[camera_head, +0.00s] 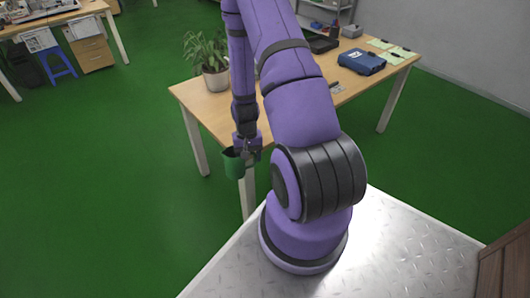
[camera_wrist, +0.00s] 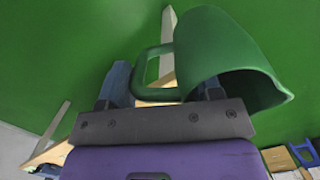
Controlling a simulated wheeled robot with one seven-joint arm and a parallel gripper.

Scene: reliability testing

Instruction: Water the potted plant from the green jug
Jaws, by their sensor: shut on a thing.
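The green jug (camera_head: 233,164) hangs in my gripper (camera_head: 246,152), off the table's near left edge and above the green floor. In the wrist view the jug (camera_wrist: 215,50) fills the upper right, with its handle (camera_wrist: 140,68) to the left and its open mouth and spout toward the lower right. My gripper (camera_wrist: 160,98) is shut on the jug, with fingers by the handle and body. The exact contact is partly hidden. The potted plant (camera_head: 207,52) stands upright in a pale pot (camera_head: 216,80) on the table's left part, behind and left of my forearm. The inside of the jug is too dark to tell.
The wooden table (camera_head: 196,97) also holds a blue case (camera_head: 362,61), green papers (camera_head: 398,52) and dark items at the back. My arm hides the middle of the table. Another desk (camera_head: 50,17) and a blue stool (camera_head: 59,64) stand at the far left. The floor at left is clear.

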